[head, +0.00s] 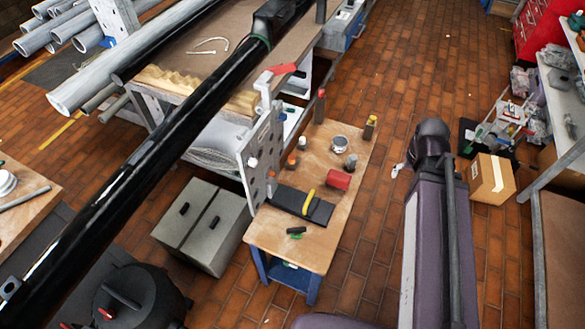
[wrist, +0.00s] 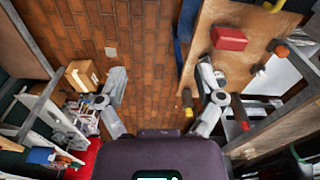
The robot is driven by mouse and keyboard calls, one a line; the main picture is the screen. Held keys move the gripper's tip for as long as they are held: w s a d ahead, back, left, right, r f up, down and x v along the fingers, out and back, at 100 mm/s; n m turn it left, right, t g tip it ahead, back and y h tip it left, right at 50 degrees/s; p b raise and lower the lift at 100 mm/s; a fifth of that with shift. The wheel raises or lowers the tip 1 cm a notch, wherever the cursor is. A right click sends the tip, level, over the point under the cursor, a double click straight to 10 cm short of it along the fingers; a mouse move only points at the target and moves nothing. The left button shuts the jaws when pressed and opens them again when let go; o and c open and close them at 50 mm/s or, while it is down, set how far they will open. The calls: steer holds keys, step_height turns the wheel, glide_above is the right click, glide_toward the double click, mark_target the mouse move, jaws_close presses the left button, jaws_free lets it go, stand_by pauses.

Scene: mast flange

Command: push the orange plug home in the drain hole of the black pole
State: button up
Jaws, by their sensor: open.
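The black pole (head: 150,170) runs diagonally across the left of the head view, from the workbench down to the lower left. I cannot make out its drain hole. A small orange piece (head: 292,160) stands on the small wooden table near the upright metal plate; it is probably the orange plug, and an orange piece also shows in the wrist view (wrist: 281,51). My gripper (wrist: 162,80) is open and empty in the wrist view, its fingers wide apart above the brick floor. The right finger overlaps the table edge in the picture. In the head view my gripper is not clear.
A cardboard box (head: 492,178) sits right.

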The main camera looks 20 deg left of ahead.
mark_target(292, 158)
steer(key=w+a+f+n+t+b, duration=0.1)
steer(key=a+f+n+b, duration=0.1)
steer(key=a+f+b, duration=0.6)
steer(key=w+a+f+n+t+y+b, duration=0.1)
steer(key=w+a+f+b, duration=0.1)
steer(key=a+f+b, duration=0.6)
steer(key=w+a+f+n+t+y+b, duration=0.1)
steer(key=a+f+b, duration=0.7)
steer(key=a, duration=0.8)
steer(key=shift+w+a+f+n, duration=0.1)
steer(key=shift+w+a+n, duration=0.05)
steer(key=shift+n, duration=0.65)
steer(key=shift+a+f, duration=0.1)
steer(key=shift+a, duration=0.3)
steer(key=shift+w+a, duration=0.65)
steer(key=shift+w, duration=0.4)
steer(key=shift+w+a, duration=0.6)
steer(key=shift+w, duration=0.4)
steer(key=shift+w+a, duration=0.65)
steer(key=shift+w, duration=0.4)
steer(key=shift+w+a, duration=0.25)
steer(key=shift+w, duration=0.15)
steer(key=w, duration=0.1)
steer(key=w+a, duration=0.1)
steer(key=w+a+b, duration=0.1)
steer(key=shift+w+f, duration=0.2)
steer(key=shift+f, duration=0.1)
steer(key=shift+b+x, duration=1.1)
steer(key=shift+x, duration=0.05)
